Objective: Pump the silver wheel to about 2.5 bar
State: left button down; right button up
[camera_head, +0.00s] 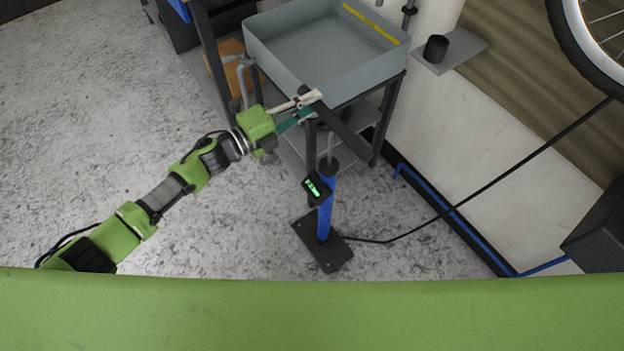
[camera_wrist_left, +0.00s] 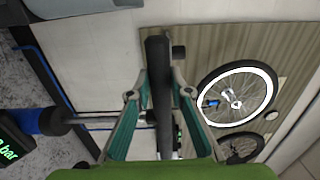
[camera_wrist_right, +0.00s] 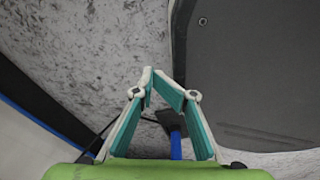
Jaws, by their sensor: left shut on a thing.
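The floor pump has a blue barrel (camera_head: 325,215) standing upright on a dark base (camera_head: 322,247), with a dark handle bar (camera_head: 345,135) above it. A length of bare rod shows between barrel and handle. My left gripper (camera_head: 306,108) is shut on the handle, which also runs between its fingers in the left wrist view (camera_wrist_left: 160,95). The pump's display (camera_head: 316,188) glows green; its number is unreadable. The silver wheel (camera_head: 592,60) hangs on the wall, partly cut off; it shows whole in the left wrist view (camera_wrist_left: 268,95). My right gripper (camera_wrist_right: 153,76) is shut and empty.
A black hose (camera_head: 480,190) runs from the pump base up to the silver wheel. A grey tray cart (camera_head: 265,50) stands right behind the pump handle. A darker wheel (camera_wrist_left: 240,147) shows below the silver one. The floor left of the pump is clear.

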jog(key=shift+o, duration=0.2)
jog(key=s+a+r+p, duration=0.1)
jog(key=s+r+p, duration=0.2)
jog(key=r+p, duration=0.7)
jog(key=shift+a+r+g, duration=0.2)
jog(key=shift+r+g, duration=0.1)
jog(key=shift+r, duration=0.35)
pick_arm(q)
notch_tip(320, 180, up, 13)
jog(key=shift+r, duration=0.15)
pick_arm(e)
jog(key=shift+s, duration=0.1)
pick_arm(q)
jog(key=shift+w, duration=0.1)
pick_arm(e)
jog(key=shift+f, duration=0.15)
